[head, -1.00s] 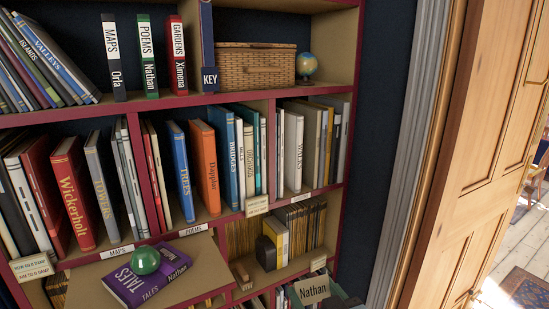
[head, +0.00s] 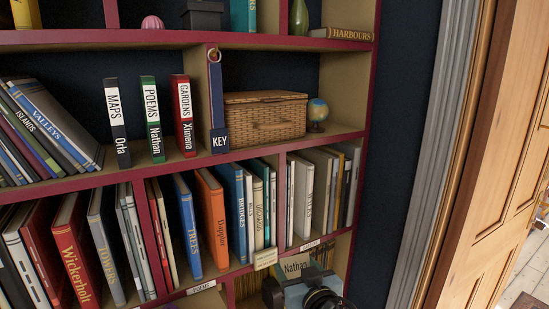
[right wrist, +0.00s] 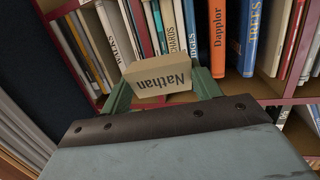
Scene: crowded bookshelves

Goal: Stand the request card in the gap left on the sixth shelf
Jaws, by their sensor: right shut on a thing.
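The request card (head: 295,266) is a tan card reading "Nathan". My right gripper (head: 294,278) is shut on it and holds it up in front of the shelves. In the right wrist view the card (right wrist: 160,78) sits between the two green fingers of the gripper (right wrist: 163,88), its lettering upside down. Behind it are the book rows. I cannot tell which row is the sixth shelf. My left gripper is not in view.
Spine markers for Maps (head: 117,120), Poems (head: 152,117) and Gardens (head: 183,115) stand one row up, beside the KEY ribbon (head: 217,100), a wicker basket (head: 265,117) and a small globe (head: 318,110). A wooden door (head: 500,170) is at the right.

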